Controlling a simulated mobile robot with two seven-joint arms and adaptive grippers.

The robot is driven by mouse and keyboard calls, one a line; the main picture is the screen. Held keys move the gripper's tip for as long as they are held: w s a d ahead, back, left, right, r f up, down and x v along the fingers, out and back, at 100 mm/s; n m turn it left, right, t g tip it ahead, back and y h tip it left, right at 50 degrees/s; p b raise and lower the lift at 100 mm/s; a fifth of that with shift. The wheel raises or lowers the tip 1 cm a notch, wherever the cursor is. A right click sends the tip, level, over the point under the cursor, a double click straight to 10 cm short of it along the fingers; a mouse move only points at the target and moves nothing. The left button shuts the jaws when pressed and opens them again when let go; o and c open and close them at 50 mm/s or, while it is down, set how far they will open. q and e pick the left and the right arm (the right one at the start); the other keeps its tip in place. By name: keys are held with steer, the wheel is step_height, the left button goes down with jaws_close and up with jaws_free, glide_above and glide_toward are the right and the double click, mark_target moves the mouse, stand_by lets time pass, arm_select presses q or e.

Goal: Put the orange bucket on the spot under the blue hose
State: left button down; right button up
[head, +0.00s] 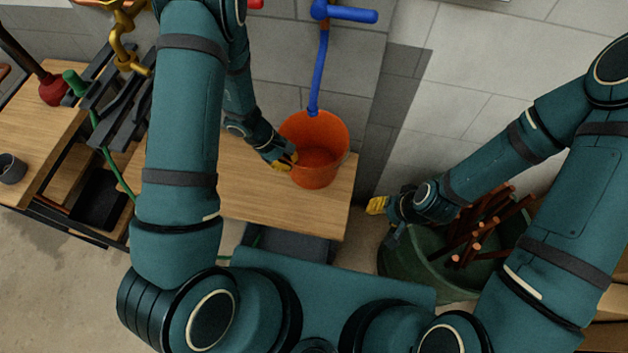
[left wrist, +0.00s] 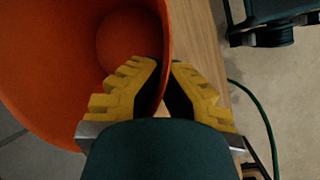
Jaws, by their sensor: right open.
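The orange bucket (head: 330,172) is upright at the right end of the wooden bench top, against the grey block wall. The blue hose (head: 320,75) hangs from a blue tap, and its lower end overlaps the bucket's back rim in the head view. I cannot tell whether the bucket's base touches the wood. My left gripper (head: 285,163) is at the bucket's left rim. In the left wrist view its yellow fingers (left wrist: 165,75) pinch the bucket wall (left wrist: 40,60), one inside and one outside. The spot itself is hidden. My right gripper (head: 377,206) is open and empty, right of the bench.
A dark green tub (head: 425,268) with several brown rods stands on the floor beside my right arm. The wooden bench (head: 250,190) is clear left of the bucket. Farther left are a plunger (head: 52,88), a green hose (head: 108,160) and a dark cup (head: 12,168).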

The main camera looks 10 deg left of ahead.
arm_select(q)
step_height(320, 180, down, 10)
steer(key=b, duration=0.1)
steer(key=shift+b, duration=0.4)
steer(key=shift+r, duration=0.1)
steer(key=shift+f, duration=0.2)
steer(key=c, duration=1.1)
jaws_free()
steer(key=shift+c, duration=0.2)
steer(key=shift+r, duration=0.15)
